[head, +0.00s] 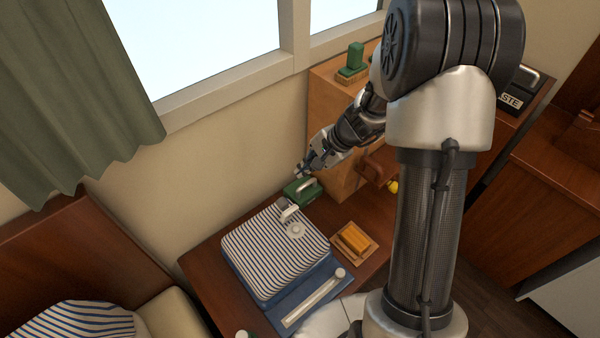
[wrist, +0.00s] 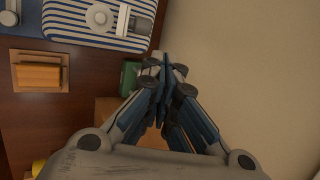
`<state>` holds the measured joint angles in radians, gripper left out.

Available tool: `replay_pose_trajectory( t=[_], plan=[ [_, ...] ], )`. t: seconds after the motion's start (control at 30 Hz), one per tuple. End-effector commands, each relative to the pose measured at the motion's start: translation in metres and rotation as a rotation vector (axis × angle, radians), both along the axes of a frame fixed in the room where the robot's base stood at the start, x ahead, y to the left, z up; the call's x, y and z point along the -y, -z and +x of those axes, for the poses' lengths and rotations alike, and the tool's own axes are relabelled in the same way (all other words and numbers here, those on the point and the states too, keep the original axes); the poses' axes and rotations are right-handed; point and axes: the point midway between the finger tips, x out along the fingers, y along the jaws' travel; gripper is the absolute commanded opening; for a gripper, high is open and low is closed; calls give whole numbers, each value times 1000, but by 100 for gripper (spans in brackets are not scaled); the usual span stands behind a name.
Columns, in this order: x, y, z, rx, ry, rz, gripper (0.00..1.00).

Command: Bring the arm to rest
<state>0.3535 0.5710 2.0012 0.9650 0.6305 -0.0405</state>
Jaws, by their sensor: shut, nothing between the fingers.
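My gripper (head: 303,170) is at the end of my arm, which reaches out over the back of the wooden table near the wall. In the wrist view my gripper (wrist: 164,66) is shut, with its fingers together and nothing between them. It is just above a green block with a grey handle (head: 302,190), and I cannot tell whether they touch. The green block also shows partly behind the fingers in the wrist view (wrist: 130,76).
A striped cloth-covered thing (head: 265,250) lies on a blue base (head: 315,285) on the table. An orange block (head: 353,239) sits on a wooden tray to its right. A wooden cabinet (head: 335,130) with a green object (head: 355,57) on top stands behind my arm. A window and curtain (head: 75,90) are behind.

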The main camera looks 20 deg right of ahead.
Motion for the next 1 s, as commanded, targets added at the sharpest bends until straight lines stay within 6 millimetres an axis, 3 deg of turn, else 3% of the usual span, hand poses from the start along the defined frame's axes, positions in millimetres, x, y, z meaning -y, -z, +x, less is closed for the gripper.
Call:
replay_pose_trajectory(
  t=[0.37, 0.47, 0.53, 0.67, 0.8, 1.0],
  plan=[
    [0, -14, -3, 6, -16, -6, 0],
    [-10, -36, -10, 31, -76, -33, 0],
    [-21, -62, -22, 59, -152, -67, 0],
    [-45, -113, -58, 116, -327, -158, 0],
    [-63, -156, -107, 169, -511, -274, 0],
    [-71, -195, -181, 236, -737, -467, 0]
  ],
)
